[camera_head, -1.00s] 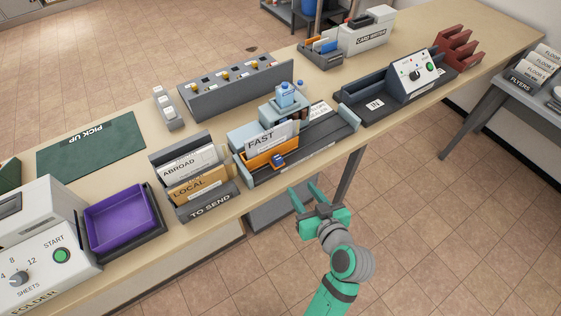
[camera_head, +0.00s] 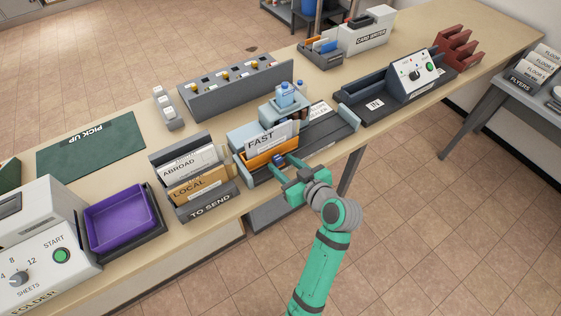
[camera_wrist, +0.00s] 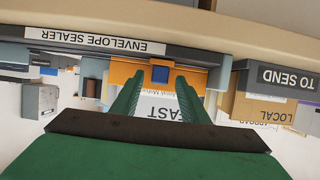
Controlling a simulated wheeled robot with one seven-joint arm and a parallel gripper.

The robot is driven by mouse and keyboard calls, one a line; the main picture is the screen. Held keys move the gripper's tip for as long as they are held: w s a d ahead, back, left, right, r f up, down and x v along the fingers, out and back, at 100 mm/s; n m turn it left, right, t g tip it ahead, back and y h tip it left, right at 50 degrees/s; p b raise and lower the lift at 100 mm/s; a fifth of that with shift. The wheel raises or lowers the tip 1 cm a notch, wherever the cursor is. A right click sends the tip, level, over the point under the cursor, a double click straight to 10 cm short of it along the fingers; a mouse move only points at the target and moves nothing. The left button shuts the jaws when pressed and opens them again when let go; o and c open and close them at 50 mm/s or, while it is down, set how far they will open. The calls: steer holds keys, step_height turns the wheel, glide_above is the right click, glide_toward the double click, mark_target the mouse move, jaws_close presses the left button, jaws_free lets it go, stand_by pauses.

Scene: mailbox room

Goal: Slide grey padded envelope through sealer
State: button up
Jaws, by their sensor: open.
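The envelope sealer (camera_head: 328,129) is a dark track with pale grey-blue blocks, and its name label shows upside down in the wrist view (camera_wrist: 96,41). An orange carriage (camera_head: 283,157) with a small blue knob (camera_wrist: 160,74) on its front sits at its left part. A pale upright piece marked FAST (camera_head: 261,142) stands at the carriage; I cannot tell whether it is the grey padded envelope, or its label. My gripper (camera_head: 283,167) is open at the front of the carriage. In the wrist view its fingertips (camera_wrist: 157,80) lie either side of the knob; contact cannot be told.
The TO SEND rack (camera_head: 211,204) with ABROAD and LOCAL slots stands close on the left. A machine with an IN label (camera_head: 377,104) stands to the right of the sealer. The purple tray (camera_head: 121,218) is further left. The floor in front is clear.

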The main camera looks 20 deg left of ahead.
steer(key=shift+x, duration=1)
jaws_close()
